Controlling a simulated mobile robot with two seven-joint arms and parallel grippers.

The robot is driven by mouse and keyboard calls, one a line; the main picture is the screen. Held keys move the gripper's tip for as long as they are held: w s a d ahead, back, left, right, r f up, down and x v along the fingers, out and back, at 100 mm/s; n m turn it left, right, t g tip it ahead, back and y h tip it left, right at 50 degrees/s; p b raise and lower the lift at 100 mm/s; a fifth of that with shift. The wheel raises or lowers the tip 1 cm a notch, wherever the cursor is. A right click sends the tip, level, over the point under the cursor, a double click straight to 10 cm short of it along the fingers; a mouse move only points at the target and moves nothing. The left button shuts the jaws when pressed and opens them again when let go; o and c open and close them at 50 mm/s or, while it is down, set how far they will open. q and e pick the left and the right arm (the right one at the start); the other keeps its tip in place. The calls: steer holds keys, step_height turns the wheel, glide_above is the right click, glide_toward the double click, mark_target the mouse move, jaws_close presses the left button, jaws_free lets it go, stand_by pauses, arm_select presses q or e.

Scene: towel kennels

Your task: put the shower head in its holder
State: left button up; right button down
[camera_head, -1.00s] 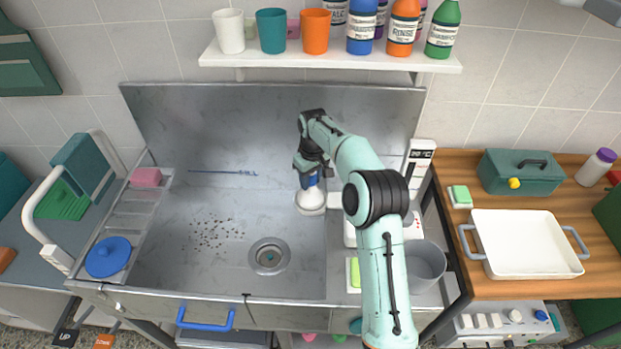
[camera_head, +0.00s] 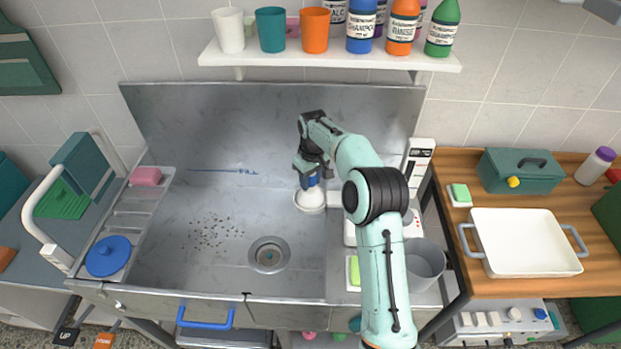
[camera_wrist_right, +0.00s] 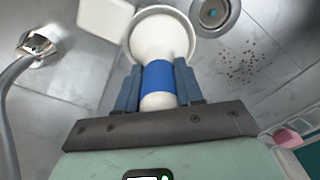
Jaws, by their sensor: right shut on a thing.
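The shower head (camera_head: 305,201) is white with a blue band and stands roughly upright, wide end down, at the right part of the steel basin. My right gripper (camera_head: 309,181) is shut on its blue band; the band shows between the fingers in the right wrist view (camera_wrist_right: 158,78). A white round holder (camera_head: 323,209) lies under the wide end. In the right wrist view its rim (camera_wrist_right: 191,30) curves around the wide end. I cannot tell whether the head rests on its bottom. My left gripper is not in view.
A grey cup (camera_head: 425,265) and green sponge (camera_head: 353,272) stand near my right arm. A hose (camera_wrist_right: 12,75) shows in the wrist view. The basin's left half is mostly clear.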

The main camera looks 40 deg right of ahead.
steer(key=c, duration=0.6)
jaws_free()
steer(key=shift+c, duration=0.2)
steer(key=r, duration=1.3)
steer(key=shift+s+r, duration=0.25)
steer(key=shift+s, duration=0.1)
